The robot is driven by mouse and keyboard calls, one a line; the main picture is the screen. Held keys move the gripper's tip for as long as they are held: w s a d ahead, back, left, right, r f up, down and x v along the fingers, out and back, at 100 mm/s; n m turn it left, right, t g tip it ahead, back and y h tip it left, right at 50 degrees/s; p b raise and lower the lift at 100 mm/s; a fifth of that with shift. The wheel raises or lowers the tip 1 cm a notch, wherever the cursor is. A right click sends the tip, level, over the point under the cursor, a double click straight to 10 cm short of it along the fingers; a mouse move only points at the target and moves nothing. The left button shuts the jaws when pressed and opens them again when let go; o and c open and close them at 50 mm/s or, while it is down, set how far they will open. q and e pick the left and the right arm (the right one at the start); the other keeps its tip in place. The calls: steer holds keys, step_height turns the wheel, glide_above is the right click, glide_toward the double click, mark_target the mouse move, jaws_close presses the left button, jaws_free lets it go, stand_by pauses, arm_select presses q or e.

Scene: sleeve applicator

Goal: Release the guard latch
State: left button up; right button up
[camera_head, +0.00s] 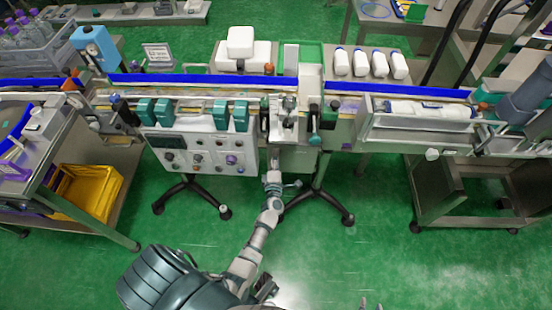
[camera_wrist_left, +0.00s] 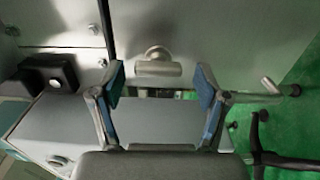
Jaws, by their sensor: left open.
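A silver T-shaped handle (camera_wrist_left: 158,68), which looks like the guard latch, sticks out from a grey metal panel (camera_wrist_left: 190,25) in the left wrist view. My left gripper (camera_wrist_left: 161,82) is open, with one finger on each side of the handle and visible gaps between. I cannot tell how deep the fingers reach around it. In the head view my left gripper (camera_head: 275,150) is at the front of the machine's middle station (camera_head: 287,105), and the handle is too small to make out there. Tips of my right gripper (camera_head: 372,303) show at the bottom edge.
A control panel (camera_head: 203,155) with knobs and buttons is left of my left gripper. A conveyor with blue rails (camera_head: 190,78) runs across the scene. White bottles (camera_head: 378,65) lie behind it. A yellow crate (camera_head: 88,192) is at left. The green floor in front is mostly clear.

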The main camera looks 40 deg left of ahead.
arm_select(q)
steer(key=v, duration=1.1)
steer(key=shift+s+d, duration=0.15)
steer(key=shift+s, duration=0.15)
arm_select(e)
steer(key=shift+d, duration=0.1)
arm_select(q)
steer(key=shift+f, duration=0.1)
